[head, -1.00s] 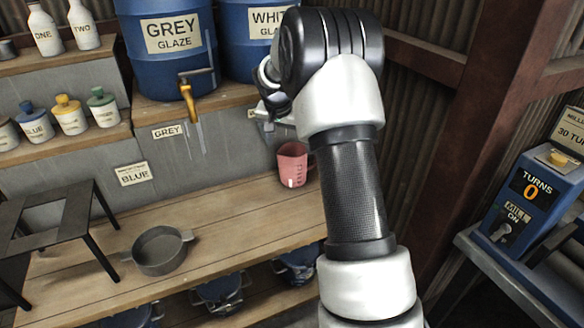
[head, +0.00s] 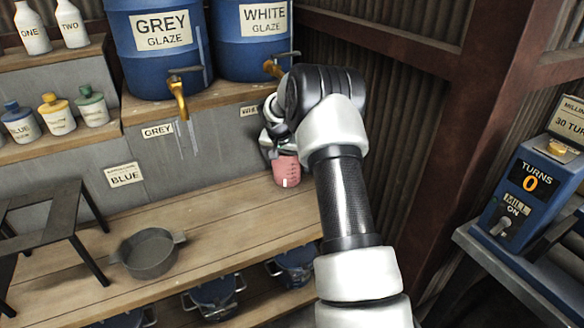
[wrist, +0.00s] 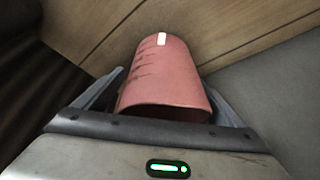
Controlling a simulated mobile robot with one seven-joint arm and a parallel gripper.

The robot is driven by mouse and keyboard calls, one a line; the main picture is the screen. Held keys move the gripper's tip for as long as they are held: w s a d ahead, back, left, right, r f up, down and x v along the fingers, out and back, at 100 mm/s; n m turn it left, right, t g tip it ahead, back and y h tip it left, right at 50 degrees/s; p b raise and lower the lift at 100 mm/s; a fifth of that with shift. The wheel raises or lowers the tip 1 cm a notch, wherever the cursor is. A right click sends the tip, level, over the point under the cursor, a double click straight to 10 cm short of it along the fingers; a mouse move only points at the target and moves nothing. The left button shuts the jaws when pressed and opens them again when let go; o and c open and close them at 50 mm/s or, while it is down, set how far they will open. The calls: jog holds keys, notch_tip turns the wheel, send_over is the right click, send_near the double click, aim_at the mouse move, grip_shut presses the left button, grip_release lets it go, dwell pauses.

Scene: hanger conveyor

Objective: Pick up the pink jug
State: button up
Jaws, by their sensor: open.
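The pink jug (head: 286,172) stands on the wooden bench below the white glaze barrel, near the back wall. It has dark measuring marks and a small white patch. In the wrist view the jug (wrist: 168,75) lies between the two fingers of my gripper (wrist: 165,100), its open rim toward the camera. My gripper (head: 279,150) is at the top of the jug in the head view, partly hidden by my arm. The jaws are open, one finger on each side of the jug. I cannot tell whether either finger touches it.
A grey pan (head: 149,253) sits on the bench at left beside a black stand (head: 50,225). The grey glaze barrel (head: 160,60) and white glaze barrel (head: 250,50) with taps are above. A blue mill box (head: 530,190) stands at right. The bench between pan and jug is clear.

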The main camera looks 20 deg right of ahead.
jog(key=c, duration=1.3)
jog(key=shift+r, duration=0.1)
jog(key=shift+c, duration=1.4)
jog(key=shift+r, duration=0.15)
